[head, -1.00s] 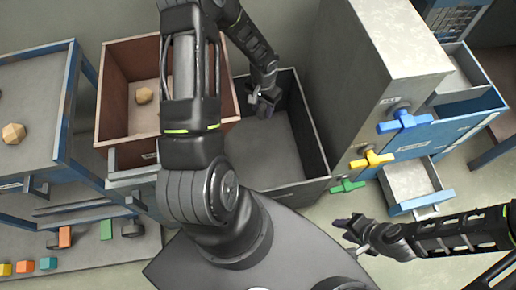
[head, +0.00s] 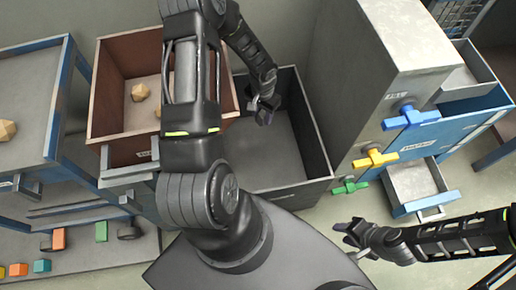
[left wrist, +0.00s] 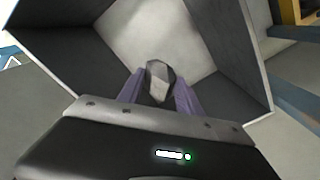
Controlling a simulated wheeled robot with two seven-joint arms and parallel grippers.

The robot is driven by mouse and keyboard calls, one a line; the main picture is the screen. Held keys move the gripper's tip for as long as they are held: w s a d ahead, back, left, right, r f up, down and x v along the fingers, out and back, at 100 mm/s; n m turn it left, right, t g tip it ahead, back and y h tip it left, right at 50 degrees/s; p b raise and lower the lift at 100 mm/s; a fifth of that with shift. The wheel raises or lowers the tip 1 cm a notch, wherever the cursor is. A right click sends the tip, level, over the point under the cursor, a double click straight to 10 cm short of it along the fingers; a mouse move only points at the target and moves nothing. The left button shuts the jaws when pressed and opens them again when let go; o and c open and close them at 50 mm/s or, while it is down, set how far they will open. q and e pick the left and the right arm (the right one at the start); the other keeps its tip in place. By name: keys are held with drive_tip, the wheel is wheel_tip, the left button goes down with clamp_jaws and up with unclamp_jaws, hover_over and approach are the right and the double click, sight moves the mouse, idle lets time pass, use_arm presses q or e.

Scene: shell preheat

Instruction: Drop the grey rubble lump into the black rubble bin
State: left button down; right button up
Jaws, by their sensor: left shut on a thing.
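The black rubble bin (head: 258,158) stands open in the middle of the head view, partly covered by my left arm. My left gripper (head: 262,108) is over the bin's opening, pointing down. In the left wrist view its two purple-grey fingers (left wrist: 159,92) are shut on the grey rubble lump (left wrist: 158,80), a small faceted stone. The bin's walls (left wrist: 68,58) surround it in that view, and the floor inside looks empty. In the head view the lump is too small to make out. My right gripper (head: 350,234) is at lower right, away from the bin; its finger gap is unclear.
A brown bin (head: 110,95) with tan lumps (head: 140,92) stands directly left of the black bin. A blue-framed table (head: 30,110) with another tan lump is at far left. A grey cabinet (head: 385,50) with coloured handles and open drawers (head: 418,183) stands right.

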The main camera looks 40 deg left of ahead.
use_arm(q)
drive_tip(key=shift+f, duration=0.4)
drive_tip(key=c, duration=0.7)
unclamp_jaws()
drive_tip(key=shift+r, duration=0.15)
drive_tip(key=shift+r+p, duration=0.45)
drive_tip(key=shift+r, duration=3.35)
